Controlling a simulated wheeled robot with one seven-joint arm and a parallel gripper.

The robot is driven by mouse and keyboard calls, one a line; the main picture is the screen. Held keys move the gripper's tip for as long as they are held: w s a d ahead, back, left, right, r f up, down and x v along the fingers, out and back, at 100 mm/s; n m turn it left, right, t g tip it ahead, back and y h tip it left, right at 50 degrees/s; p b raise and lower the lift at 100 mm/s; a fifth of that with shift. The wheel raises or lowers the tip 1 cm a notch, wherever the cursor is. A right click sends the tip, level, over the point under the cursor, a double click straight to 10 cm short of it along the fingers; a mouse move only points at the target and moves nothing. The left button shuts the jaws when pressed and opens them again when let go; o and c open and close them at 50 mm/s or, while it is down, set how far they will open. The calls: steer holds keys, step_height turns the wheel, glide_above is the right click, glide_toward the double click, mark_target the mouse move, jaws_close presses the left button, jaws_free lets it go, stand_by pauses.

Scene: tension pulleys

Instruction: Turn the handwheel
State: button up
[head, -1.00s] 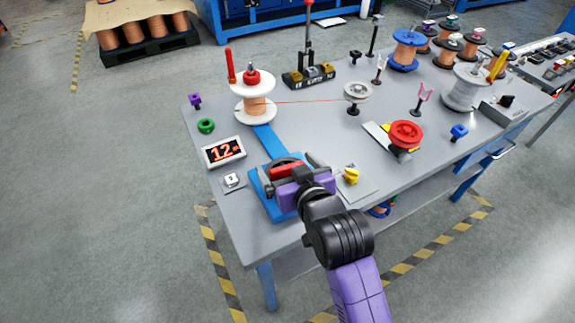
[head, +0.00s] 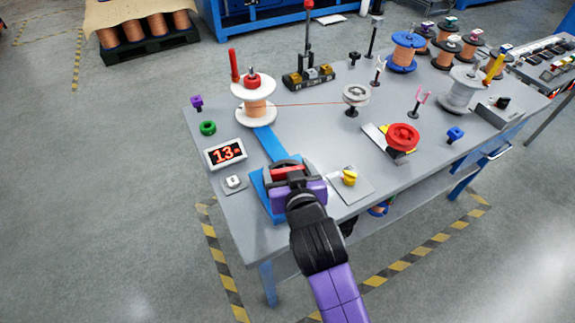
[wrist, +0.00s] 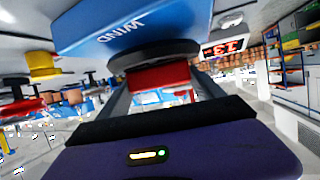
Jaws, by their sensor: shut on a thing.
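The black handwheel (head: 283,162) sits on a blue base (head: 258,191) at the table's near edge. In the wrist view the dark wheel (wrist: 152,56) shows against the blue base (wrist: 125,28), which is marked WIND. A red grip bar (wrist: 160,77) stands out from the wheel between my fingers. My gripper (head: 288,172) is shut on this red bar, with one finger on each side. It hides part of the wheel in the head view. A small display (head: 226,153) beside the base reads 13.
A white spool with copper wire (head: 255,100) stands behind the base, its wire running to a grey pulley (head: 355,95). A yellow knob (head: 349,178) on a plate is close right of my gripper. A red wheel (head: 403,137) stands farther right.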

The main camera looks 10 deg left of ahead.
steer(key=o, duration=1.4)
steer(key=shift+c, duration=0.2)
steer(key=v, duration=0.7)
steer(key=shift+s+d, duration=0.1)
steer(key=shift+s, duration=0.3)
